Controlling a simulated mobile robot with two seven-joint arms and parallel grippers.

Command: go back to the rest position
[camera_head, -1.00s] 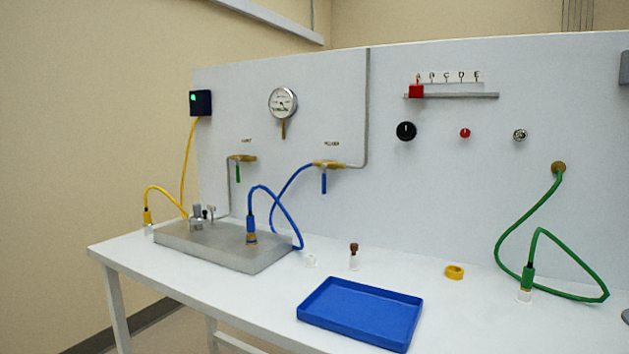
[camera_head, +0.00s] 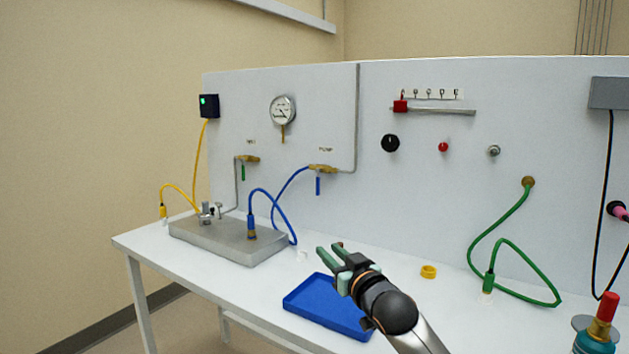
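The small brown-capped vial (camera_head: 339,246) is almost wholly hidden behind the fingers. My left gripper is not in view.
A teal bottle with a red top (camera_head: 607,310) stands at the lower right. A white panel (camera_head: 420,190) rises behind.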

